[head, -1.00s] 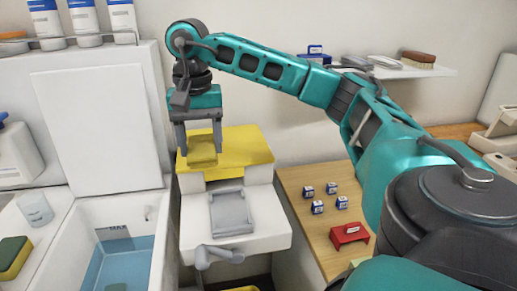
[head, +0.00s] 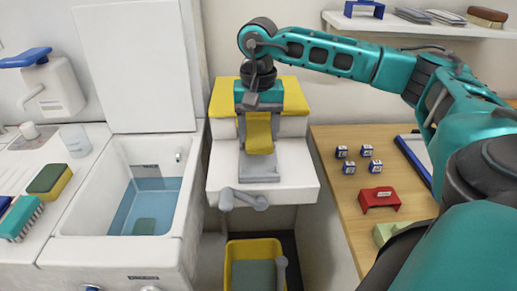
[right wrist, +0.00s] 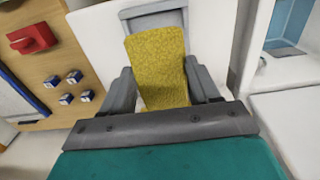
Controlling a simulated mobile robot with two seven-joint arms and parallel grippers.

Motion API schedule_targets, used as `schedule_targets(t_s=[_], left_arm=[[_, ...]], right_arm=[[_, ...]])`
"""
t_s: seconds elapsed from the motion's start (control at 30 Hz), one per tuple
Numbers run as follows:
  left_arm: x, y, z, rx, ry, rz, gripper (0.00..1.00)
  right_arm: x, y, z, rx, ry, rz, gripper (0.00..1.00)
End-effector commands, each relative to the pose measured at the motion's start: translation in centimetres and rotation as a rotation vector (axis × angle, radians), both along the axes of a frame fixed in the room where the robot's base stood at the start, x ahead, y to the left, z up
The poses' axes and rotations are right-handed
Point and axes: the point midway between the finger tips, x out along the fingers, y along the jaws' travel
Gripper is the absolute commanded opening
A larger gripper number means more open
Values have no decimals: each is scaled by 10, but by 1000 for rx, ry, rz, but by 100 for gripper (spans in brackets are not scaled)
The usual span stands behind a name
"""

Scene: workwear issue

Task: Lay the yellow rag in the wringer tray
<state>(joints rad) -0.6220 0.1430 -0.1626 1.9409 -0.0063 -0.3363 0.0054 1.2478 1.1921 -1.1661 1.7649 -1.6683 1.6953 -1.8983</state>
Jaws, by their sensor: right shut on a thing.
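The yellow rag (head: 259,133) hangs from my right gripper (head: 258,118), which is shut on it. In the right wrist view the rag (right wrist: 158,65) shows between the two grey fingers (right wrist: 165,92). The wringer tray (head: 259,168) is the grey tray on the front of the white wringer unit, and the rag's lower end is over its back part. In the right wrist view the tray's end (right wrist: 152,15) shows beyond the rag. I cannot tell whether the rag touches the tray. My left gripper is not in view.
A yellow cloth or cover (head: 292,97) lies on the wringer's top. A grey crank (head: 242,199) sticks out in front. A sink with water (head: 150,195) is at left. A wooden table (head: 345,205) with small boxes and a red stand (head: 379,199) is at right. A yellow bucket (head: 253,246) stands below.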

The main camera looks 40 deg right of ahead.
Motion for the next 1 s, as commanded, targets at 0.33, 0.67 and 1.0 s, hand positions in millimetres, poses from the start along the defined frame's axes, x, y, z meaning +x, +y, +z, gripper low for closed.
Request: schedule_targets(t_s=[0.33,0.67,1.0], left_arm=[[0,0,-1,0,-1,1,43],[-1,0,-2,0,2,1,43],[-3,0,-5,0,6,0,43]], right_arm=[[0,0,-41,0,1,-1,30],[0,0,-54,1,-1,0,30],[0,0,-57,1,-1,0,75]])
